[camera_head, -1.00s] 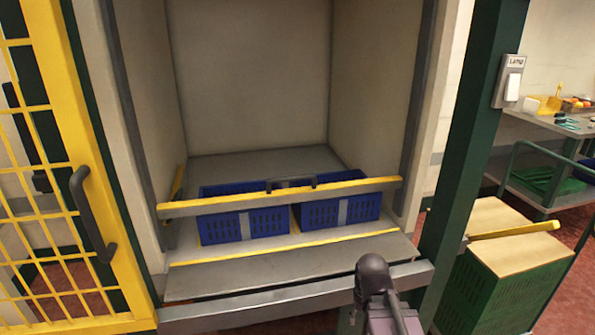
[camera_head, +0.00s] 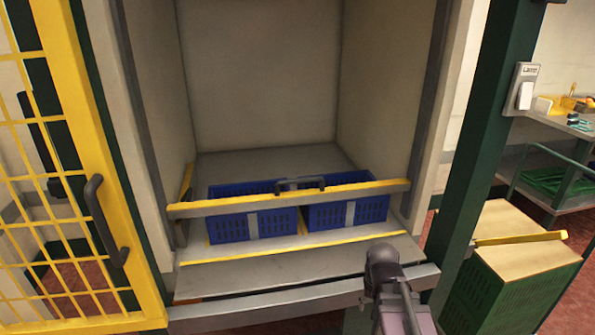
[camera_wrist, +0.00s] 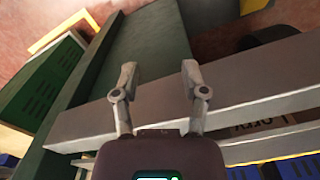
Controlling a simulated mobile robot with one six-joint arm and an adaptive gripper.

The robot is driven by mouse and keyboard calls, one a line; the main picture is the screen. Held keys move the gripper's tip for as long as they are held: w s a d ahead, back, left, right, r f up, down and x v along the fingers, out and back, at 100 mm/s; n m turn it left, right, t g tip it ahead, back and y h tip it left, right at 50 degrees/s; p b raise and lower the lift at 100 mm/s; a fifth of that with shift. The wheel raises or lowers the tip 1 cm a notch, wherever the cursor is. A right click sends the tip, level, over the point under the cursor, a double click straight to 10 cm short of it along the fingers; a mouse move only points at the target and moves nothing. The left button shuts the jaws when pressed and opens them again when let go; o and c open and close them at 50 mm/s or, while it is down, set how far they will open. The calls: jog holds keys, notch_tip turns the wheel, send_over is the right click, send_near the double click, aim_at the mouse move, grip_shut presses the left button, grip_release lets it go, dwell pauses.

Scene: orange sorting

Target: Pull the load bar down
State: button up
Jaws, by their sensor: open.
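The load bar (camera_head: 225,207) is a grey rail with a yellow top edge. It lies across the front of the lift bay, just before two blue crates, the left crate (camera_head: 228,228) and the right crate (camera_head: 370,210). A dark handle (camera_head: 300,184) stands on the middle of its top. My gripper (camera_wrist: 159,75) is open and empty in the wrist view, with a grey beam and a dark green post behind its fingers. In the head view my dark arm link shows at the bottom right, below the bar and apart from it. The fingers are not clear there.
A yellow mesh gate (camera_head: 70,200) with a dark handle stands at the left. A green post (camera_head: 480,150) with a switch (camera_head: 523,90) stands at the right. Beyond it is a green crate (camera_head: 510,280) with a tan top. A grey front beam (camera_head: 265,307) crosses below the bay.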

jog(key=w+a+r+m+p, duration=0.4)
jog(key=w+a+r+p, duration=0.3)
jog(key=r+p, duration=0.5)
jog(key=w+a+r+m+t+p, duration=0.1)
jog(key=w+a+r+m+p, duration=0.4)
jog(key=r+p, duration=0.8)
jog(key=w+a+r+m+t+p, duration=0.1)
jog(key=w+a+r+m+p, duration=0.3)
jog(key=w+a+r+p, duration=0.5)
notch_tip(320, 180, up, 5)
jog(key=p, duration=0.4)
jog(key=shift+r+m+y, duration=0.2)
jog(key=shift+m+y, duration=0.1)
jog(key=shift+w+f+b, duration=0.1)
jog(key=shift+f+b, duration=0.15)
jog(key=shift+b, duration=0.05)
jog(key=b, duration=1.3)
send_over(297, 191)
jog(key=s, duration=0.1)
notch_tip(297, 191, down, 13)
jog(key=shift+s+d+f, duration=0.1)
jog(key=shift+d, duration=0.05)
jog(key=shift+c, duration=0.2)
grip_shut()
